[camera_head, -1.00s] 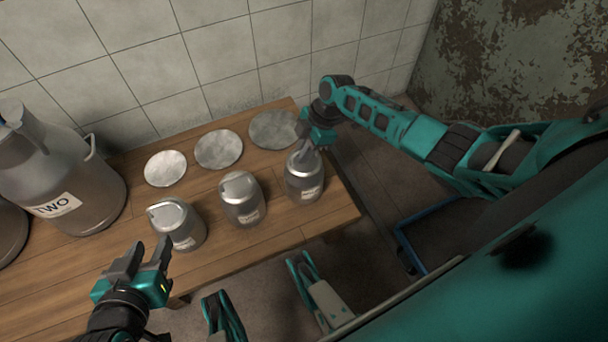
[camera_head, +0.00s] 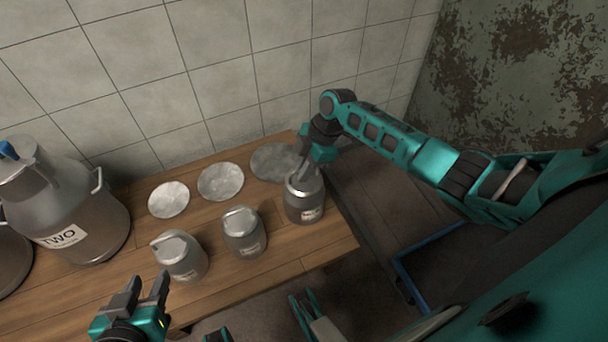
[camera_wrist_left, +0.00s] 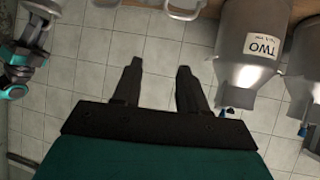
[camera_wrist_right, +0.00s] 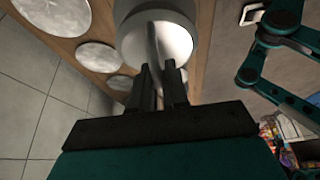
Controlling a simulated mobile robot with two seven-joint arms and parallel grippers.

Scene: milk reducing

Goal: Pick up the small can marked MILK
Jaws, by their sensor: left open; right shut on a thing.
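Three small metal cans with lid handles stand in a row: a left can (camera_head: 182,262), a middle can (camera_head: 246,238) and a right can (camera_head: 305,205). Their labels are too small to read, so I cannot tell which says MILK. My right gripper (camera_head: 304,172) is shut on the handle on top of the right can, which looks raised slightly off the table. In the right wrist view the fingers (camera_wrist_right: 160,80) close on the thin handle of this can (camera_wrist_right: 130,42). My left gripper (camera_head: 146,284) is open and empty, in front of the left can.
Three flat round discs lie on the wooden table (camera_head: 110,290) behind the cans: left (camera_head: 168,200), middle (camera_head: 220,182), right (camera_head: 272,161). A large can labelled TWO (camera_head: 80,215) stands at the left, with another partly seen beyond it. A tiled wall (camera_head: 230,65) stands behind.

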